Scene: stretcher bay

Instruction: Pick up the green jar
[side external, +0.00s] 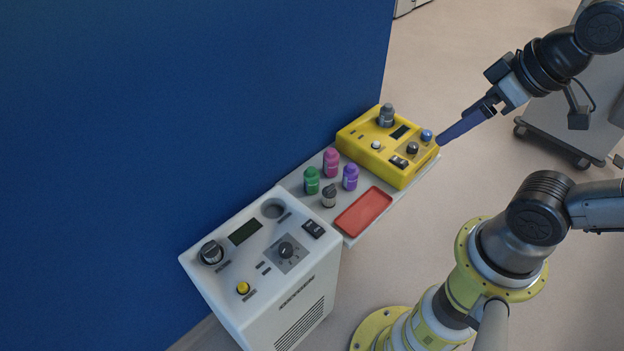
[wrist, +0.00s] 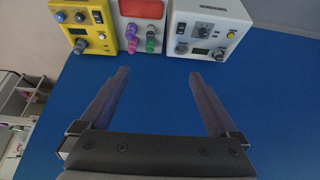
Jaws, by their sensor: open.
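The green jar (side external: 312,180) stands upright on a light grey shelf (side external: 294,184), left of the purple jar (side external: 350,177) and in front of the pink jar (side external: 331,162). In the wrist view the green jar (wrist: 150,45) is small, near the top middle. My gripper (side external: 440,143) is to the right of the jars in the side view, beside the yellow unit's right end and apart from the green jar. In the wrist view my gripper (wrist: 158,76) shows its two fingers spread wide with nothing between them.
A yellow control unit (side external: 418,169) with knobs stands at the shelf's right. A red tray (side external: 363,212) and a small grey-topped container (side external: 329,196) are near the jars. A white console (side external: 310,268) stands at the left. A blue wall (side external: 180,110) rises behind.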

